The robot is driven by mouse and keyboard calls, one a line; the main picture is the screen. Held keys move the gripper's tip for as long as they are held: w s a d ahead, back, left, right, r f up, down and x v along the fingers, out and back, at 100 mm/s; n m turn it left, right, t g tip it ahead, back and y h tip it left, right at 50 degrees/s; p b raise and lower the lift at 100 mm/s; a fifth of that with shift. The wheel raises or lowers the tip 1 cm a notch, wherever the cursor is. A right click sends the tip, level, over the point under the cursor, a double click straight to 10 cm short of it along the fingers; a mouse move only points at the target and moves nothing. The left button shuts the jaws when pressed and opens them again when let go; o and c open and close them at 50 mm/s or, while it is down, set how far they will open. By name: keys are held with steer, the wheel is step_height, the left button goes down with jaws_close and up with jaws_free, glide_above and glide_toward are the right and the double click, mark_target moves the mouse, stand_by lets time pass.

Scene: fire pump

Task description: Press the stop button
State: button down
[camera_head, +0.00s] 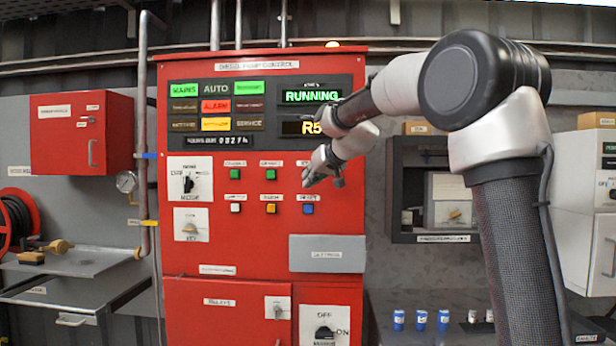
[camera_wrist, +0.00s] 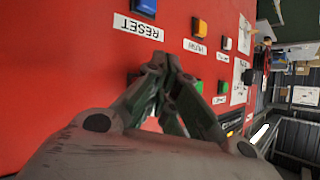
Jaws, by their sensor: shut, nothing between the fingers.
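A red pump control panel (camera_head: 335,225) faces me, with two rows of small square buttons. My gripper (camera_head: 308,178) is shut and empty, its fingertips in front of the right end of the upper row. The button there is hidden by the fingers, and its label (camera_head: 305,162) is only partly visible, so I cannot read "stop" on it. In the wrist view my gripper's closed fingertips (camera_wrist: 162,62) are close to the red panel face; I cannot tell if they touch. The display (camera_head: 312,96) reads "RUNNING".
A blue button (camera_head: 308,209) with a RESET label (camera_wrist: 138,27) is just below the fingertips. Green buttons (camera_head: 270,174) and (camera_head: 235,174) lie to the left, with yellow (camera_head: 271,208) and white (camera_head: 236,207) ones below. A grey plate (camera_head: 327,253) is lower down.

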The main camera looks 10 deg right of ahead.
steer(key=shift+w+d, duration=0.15)
steer(key=shift+w, duration=0.3)
stand_by(0.4)
stand_by(0.3)
steer(key=shift+s+a, duration=0.25)
steer(key=shift+s, duration=0.65)
steer(key=s, duration=0.1)
steer(key=s+a, duration=0.1)
steer(key=s, duration=0.2)
steer(key=shift+s+a, duration=0.3)
steer(key=shift+s, duration=0.05)
stand_by(0.4)
